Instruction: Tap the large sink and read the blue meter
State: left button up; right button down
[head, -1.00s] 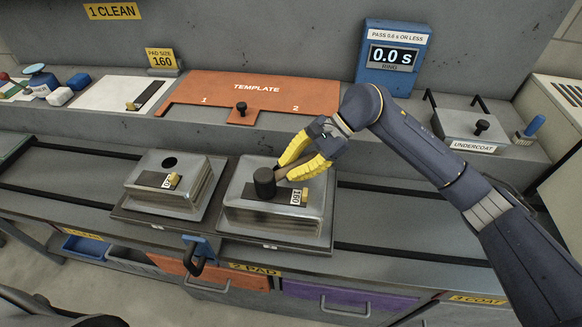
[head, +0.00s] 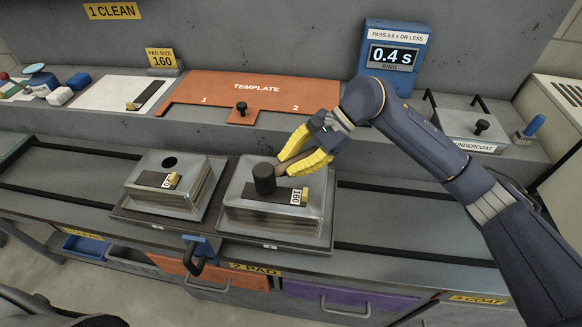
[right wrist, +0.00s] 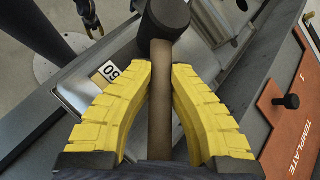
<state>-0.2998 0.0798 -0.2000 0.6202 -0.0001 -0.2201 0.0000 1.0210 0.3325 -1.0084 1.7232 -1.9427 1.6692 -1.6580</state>
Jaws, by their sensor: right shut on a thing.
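The large sink (head: 278,222) sits upside down on the right-hand stand, with a dark pad and a 160 tag on it. My right gripper (head: 297,160) is shut on the handle of a black-headed mallet (head: 264,180). The wooden handle (right wrist: 160,110) lies between its yellow fingers in the right wrist view. The mallet head is at the sink's top; I cannot tell whether it touches. The blue meter (head: 366,78) at the back reads 0.4 s, marked RING. What seems to be my left gripper (right wrist: 92,20) shows small at the top of the right wrist view.
A smaller upturned sink (head: 150,195) with a dark hole stands to the left. The orange template board (head: 200,97) lies on the shelf behind. An undercoat tray (head: 455,122) and a blue-handled brush (head: 533,127) are at the right.

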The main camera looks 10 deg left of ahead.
jog(key=shift+r, duration=2.6)
